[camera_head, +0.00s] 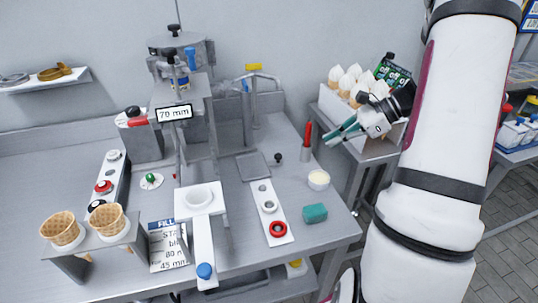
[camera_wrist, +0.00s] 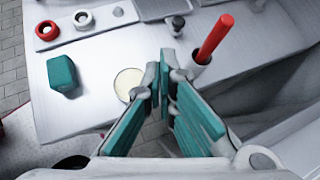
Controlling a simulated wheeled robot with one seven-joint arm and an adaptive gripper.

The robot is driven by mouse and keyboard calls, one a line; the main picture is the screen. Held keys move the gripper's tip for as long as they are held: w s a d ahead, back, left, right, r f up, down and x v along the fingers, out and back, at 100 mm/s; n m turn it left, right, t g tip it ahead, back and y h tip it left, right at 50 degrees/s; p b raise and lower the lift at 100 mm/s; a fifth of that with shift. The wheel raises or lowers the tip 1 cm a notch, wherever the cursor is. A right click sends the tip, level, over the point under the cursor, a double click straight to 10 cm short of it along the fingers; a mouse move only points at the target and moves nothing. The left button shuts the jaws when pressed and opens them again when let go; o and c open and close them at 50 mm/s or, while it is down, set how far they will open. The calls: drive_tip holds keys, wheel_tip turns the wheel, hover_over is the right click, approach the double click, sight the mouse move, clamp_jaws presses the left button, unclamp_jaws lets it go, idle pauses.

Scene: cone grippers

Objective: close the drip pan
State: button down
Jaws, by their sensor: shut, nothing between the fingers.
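Under the filling machine (camera_head: 184,90), a white plate with a round cup (camera_head: 199,196) on it extends forward on a long white strip (camera_head: 203,236) that ends in a blue knob (camera_head: 204,270) near the table's front edge. This looks like the drip pan pulled out, but I cannot tell for sure. A flat grey tray (camera_head: 252,166) lies to its right. My gripper (camera_head: 340,134) is shut and empty, with teal fingers. It is at the right, beyond the table's right side in the picture, far from the knob. In the wrist view the fingers (camera_wrist: 166,75) are together, and the knob does not show.
A red stick in a holder (camera_head: 306,138), a cream-filled bowl (camera_head: 318,179) and a teal sponge (camera_head: 315,213) stand on the table's right part. A panel with a red ring (camera_head: 278,231) lies between the sponge and the strip. Waffle cones (camera_head: 62,228) stand front left.

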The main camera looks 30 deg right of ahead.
sight(240, 174)
drive_tip(key=shift+m+t, duration=0.4)
drive_tip(key=shift+m, duration=0.4)
drive_tip(key=x, duration=0.4)
drive_tip(key=d+x, duration=0.1)
drive_tip(key=x, duration=0.3)
drive_tip(key=f+x, duration=0.1)
drive_tip(key=x, duration=0.4)
drive_tip(key=shift+w+d+f, duration=0.1)
drive_tip(key=shift+w+d, duration=0.25)
drive_tip(key=shift+w+a+f, duration=0.15)
drive_tip(key=shift+w+a, duration=0.4)
drive_tip(key=w+a+b, duration=0.1)
drive_tip(key=a, duration=0.4)
drive_tip(key=w+a+b, duration=0.1)
drive_tip(key=a, duration=0.4)
drive_tip(key=w+a+b, duration=0.1)
drive_tip(key=w+a, duration=0.1)
drive_tip(key=a, duration=0.3)
drive_tip(key=shift+w+a, duration=0.1)
drive_tip(key=shift+a, duration=0.3)
